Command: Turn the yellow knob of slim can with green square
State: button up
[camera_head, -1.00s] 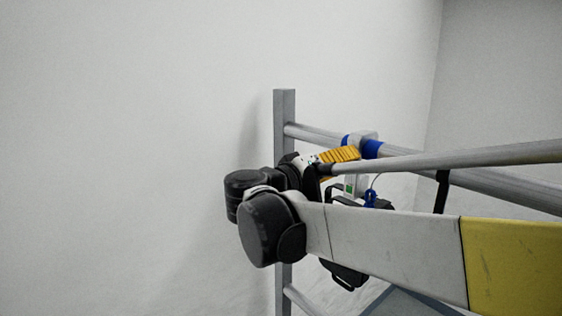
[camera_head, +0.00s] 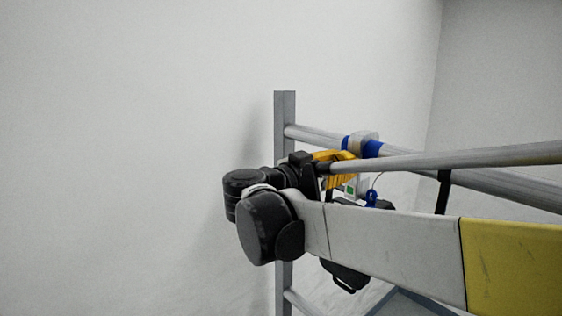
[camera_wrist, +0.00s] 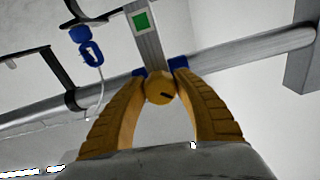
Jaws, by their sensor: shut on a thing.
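The yellow knob (camera_wrist: 160,90), round with a dark slot, sits at the end of a grey bracket in the wrist view. A green square (camera_wrist: 141,22) on a white label marks that bracket; the green square also shows in the head view (camera_head: 350,188). My gripper (camera_wrist: 160,79) has its ribbed orange fingers on either side of the knob, shut on it at the fingertips. In the head view my gripper (camera_head: 334,168) is partly hidden behind my arm. The black can (camera_head: 346,277) hangs below, mostly hidden by my arm.
The bracket's clamp (camera_head: 362,136) sits on a grey rail (camera_head: 308,133) between blue bands. A blue clip on a white safety cable (camera_wrist: 91,52) hangs close by, left of the bracket in the wrist view. An upright post (camera_head: 284,110) stands at the rail's end.

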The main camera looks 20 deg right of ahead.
jog(key=m, duration=0.6)
jog(key=shift+m, duration=0.4)
dwell(0.4)
jog(key=o, duration=1.2)
jog(key=shift+w, duration=0.1)
jog(key=v, duration=1.2)
